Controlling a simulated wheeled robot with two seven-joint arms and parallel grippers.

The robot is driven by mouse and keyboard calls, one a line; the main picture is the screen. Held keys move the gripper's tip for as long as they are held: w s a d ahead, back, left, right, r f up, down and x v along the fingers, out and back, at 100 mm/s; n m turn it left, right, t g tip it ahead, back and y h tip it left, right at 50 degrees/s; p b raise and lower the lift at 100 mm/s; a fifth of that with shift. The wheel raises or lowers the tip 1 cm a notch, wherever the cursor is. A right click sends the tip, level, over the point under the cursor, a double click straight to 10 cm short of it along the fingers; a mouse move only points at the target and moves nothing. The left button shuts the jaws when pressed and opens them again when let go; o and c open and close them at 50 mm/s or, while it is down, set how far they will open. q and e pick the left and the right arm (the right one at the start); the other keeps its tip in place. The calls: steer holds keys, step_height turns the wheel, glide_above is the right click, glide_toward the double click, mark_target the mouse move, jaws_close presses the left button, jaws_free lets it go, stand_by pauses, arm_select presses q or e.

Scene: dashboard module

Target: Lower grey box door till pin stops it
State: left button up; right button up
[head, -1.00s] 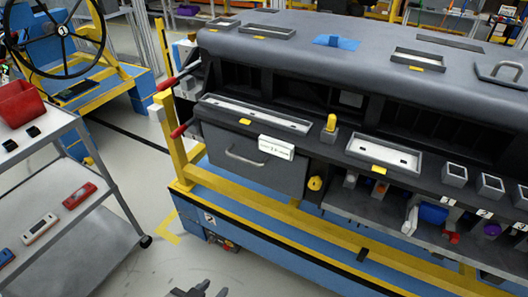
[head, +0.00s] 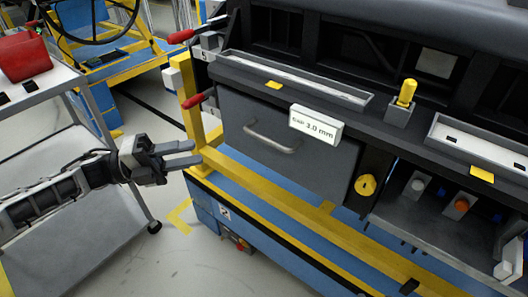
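The grey box door (head: 285,150) is the flat front panel below the dashboard ledge, with a curved metal handle (head: 271,142). It stands upright and looks closed. A white sign reading "GAP 3.0 mm" (head: 316,123) sits at its upper right edge. A yellow knob (head: 365,186) is to the right of its lower right corner, and a yellow pin (head: 406,93) stands in a grey holder on the ledge. My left gripper (head: 197,153) is left of the door, apart from it, with its fingers spread and nothing between them. My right gripper is out of view.
A yellow rail (head: 270,194) runs below the door. A grey cart (head: 100,208) with a red bin (head: 22,55) is at the left. Floor shows between cart and dashboard.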

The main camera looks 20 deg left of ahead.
mark_target(264, 137)
arm_select(q)
steer(key=p+x, duration=0.2)
steer(key=x, duration=1.3)
steer(key=shift+w+d+r+p, duration=0.1)
steer(key=shift+d+p, duration=0.25)
jaws_close()
